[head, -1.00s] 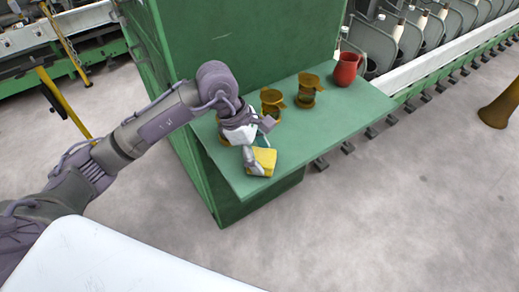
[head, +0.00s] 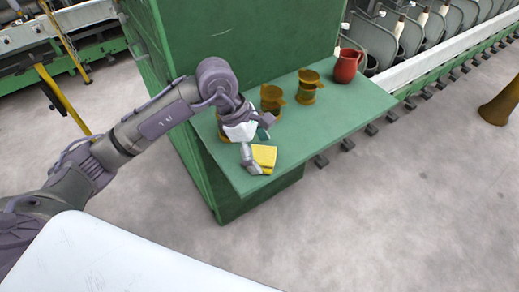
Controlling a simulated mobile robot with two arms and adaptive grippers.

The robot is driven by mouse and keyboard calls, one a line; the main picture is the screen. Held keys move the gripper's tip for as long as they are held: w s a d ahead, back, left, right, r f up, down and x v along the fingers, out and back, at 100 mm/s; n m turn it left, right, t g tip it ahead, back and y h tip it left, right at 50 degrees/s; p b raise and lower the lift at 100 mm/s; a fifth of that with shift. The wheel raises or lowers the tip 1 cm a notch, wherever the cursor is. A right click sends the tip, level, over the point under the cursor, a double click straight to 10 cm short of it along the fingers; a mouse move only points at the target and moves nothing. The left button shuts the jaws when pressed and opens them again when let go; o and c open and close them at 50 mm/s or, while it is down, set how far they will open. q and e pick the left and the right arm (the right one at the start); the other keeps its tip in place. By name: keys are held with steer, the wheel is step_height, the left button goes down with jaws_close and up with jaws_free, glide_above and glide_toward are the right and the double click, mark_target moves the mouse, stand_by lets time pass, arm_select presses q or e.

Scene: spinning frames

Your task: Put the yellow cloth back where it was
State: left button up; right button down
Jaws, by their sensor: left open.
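The yellow cloth (head: 266,156) lies folded on the green shelf (head: 330,130), near its front edge. My left gripper (head: 257,154) is at the cloth, with one finger along the cloth's left side. It is open. The gripper's wrist hides part of the shelf behind the cloth. My right gripper is not in view.
Amber cups stand on the shelf: one in the middle (head: 271,99), one further right (head: 307,87), and one mostly hidden behind my gripper (head: 222,136). A red jug (head: 347,66) stands at the far right end. The shelf's front right part is clear.

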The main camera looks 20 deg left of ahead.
arm_select(q)
steer(key=b+v, duration=0.3)
steer(key=v, duration=0.9)
